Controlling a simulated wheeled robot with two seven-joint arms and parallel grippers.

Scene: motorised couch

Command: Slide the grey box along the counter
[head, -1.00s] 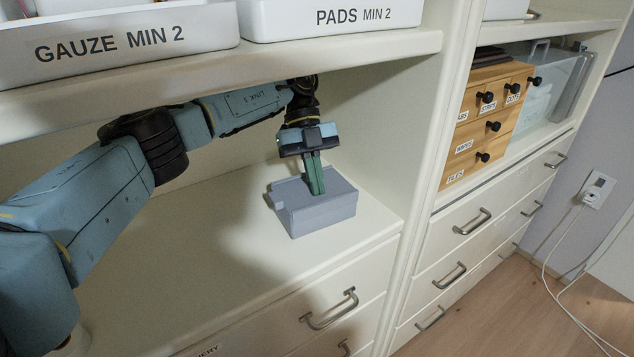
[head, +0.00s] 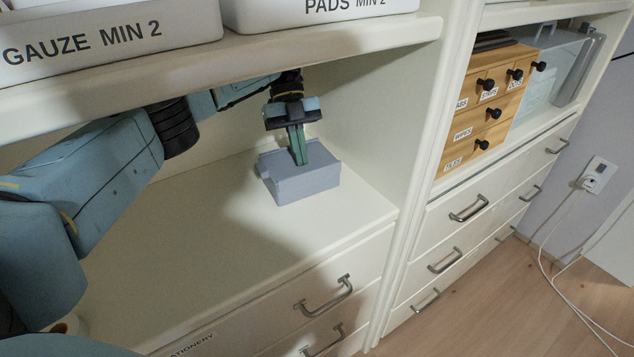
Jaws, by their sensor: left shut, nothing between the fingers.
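The grey box (head: 308,184) sits on the cream counter (head: 212,242), under the upper shelf and near the right-hand side panel. My left gripper (head: 302,160) reaches in from the left and points down at the box. Its green fingers are shut with nothing between them. Their tips meet the box around its top, near the far side; whether they rest on the top or in a recess, I cannot tell. My right gripper is not in view.
The upper shelf (head: 300,53) holds bins labelled gauze (head: 110,40) and pads (head: 325,12), close above my left arm. The side panel (head: 412,150) bounds the counter on the right. The counter is bare to the left and in front of the box.

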